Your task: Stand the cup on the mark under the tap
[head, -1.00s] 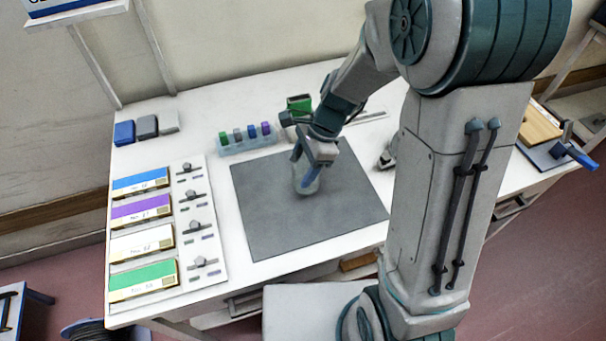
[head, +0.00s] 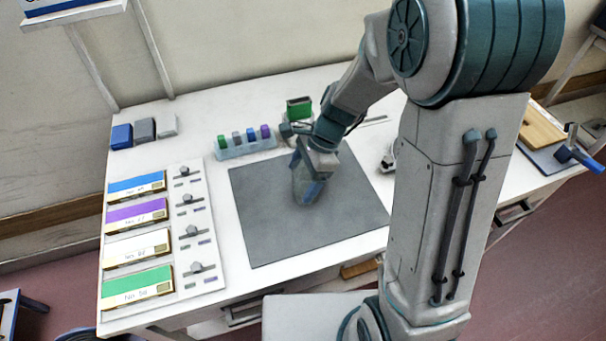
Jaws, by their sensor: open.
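A translucent, greyish cup (head: 300,188) stands on the dark grey mat (head: 265,225) in the head view, near the mat's upper middle. My gripper (head: 308,188) is at the cup, with a blue-tipped finger showing beside or through its wall. The jaws are open, and my gripper covers the cup's upper part. I cannot tell whether a finger touches the cup. I cannot clearly make out a tap or a mark; my arm hides part of the table on the right.
A panel with coloured labelled blocks (head: 137,215) and knobs lies left of the mat. A rack of small coloured pieces (head: 245,143) and a green-topped box (head: 299,108) stand behind it. Several small blocks (head: 145,129) sit at the back left. The mat's front is clear.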

